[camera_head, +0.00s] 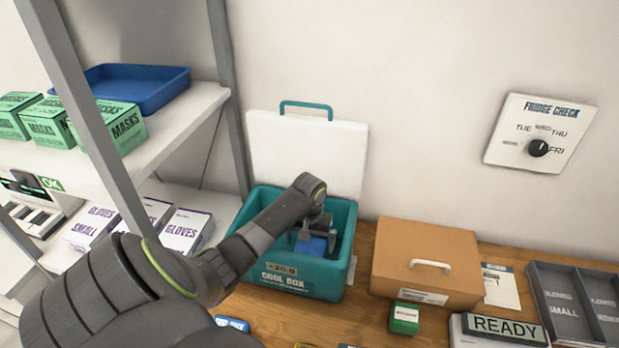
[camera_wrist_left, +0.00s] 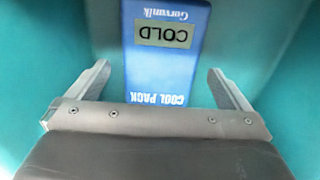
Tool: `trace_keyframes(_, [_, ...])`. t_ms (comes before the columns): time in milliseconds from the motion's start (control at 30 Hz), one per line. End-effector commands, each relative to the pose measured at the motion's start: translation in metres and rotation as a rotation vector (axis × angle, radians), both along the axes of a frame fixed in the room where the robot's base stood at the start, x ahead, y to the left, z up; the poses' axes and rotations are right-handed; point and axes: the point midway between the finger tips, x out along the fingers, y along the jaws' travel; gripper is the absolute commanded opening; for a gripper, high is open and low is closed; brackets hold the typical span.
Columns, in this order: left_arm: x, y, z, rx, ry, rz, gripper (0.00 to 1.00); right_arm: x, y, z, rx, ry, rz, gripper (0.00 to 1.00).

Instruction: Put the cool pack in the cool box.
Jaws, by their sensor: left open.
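The teal cool box (camera_head: 293,278) stands on the wooden counter with its white lid (camera_head: 300,150) raised against the wall. A blue cool pack (camera_head: 313,246) is inside the box. In the left wrist view the cool pack (camera_wrist_left: 165,60), labelled COLD, lies between and beyond my open fingers, with gaps on both sides. My left gripper (camera_head: 315,236) reaches down into the box over the pack; in the wrist view the gripper (camera_wrist_left: 158,70) is open and holds nothing. The arm hides part of the box's left side. My right gripper is not in view.
A brown box (camera_head: 428,262) with a handle stands right of the cool box, a small green box (camera_head: 405,318) before it. Another blue item (camera_head: 232,323) lies on the counter, partly hidden by my arm. Shelves with mask boxes (camera_head: 47,124) stand left. A grey divided tray (camera_head: 565,300) is right.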

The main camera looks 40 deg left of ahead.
Motion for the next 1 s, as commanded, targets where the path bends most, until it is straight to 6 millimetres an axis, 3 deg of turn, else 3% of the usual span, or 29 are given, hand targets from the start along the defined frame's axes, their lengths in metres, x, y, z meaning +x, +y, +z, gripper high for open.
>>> trace_keyframes(200, [0.001, 0.001, 0.045, 0.004, -0.007, -0.003, 1.00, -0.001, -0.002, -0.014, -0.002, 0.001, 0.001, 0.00])
trace_keyframes(400, [0.001, 0.001, 0.076, 0.002, -0.004, -0.001, 1.00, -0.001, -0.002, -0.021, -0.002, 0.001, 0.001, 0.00])
trace_keyframes(600, [0.000, 0.000, 0.086, 0.001, -0.002, 0.000, 1.00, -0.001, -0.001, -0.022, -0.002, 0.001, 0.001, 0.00])
trace_keyframes(1000, [0.000, 0.000, 0.086, 0.000, -0.001, 0.000, 1.00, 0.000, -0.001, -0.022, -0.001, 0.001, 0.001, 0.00])
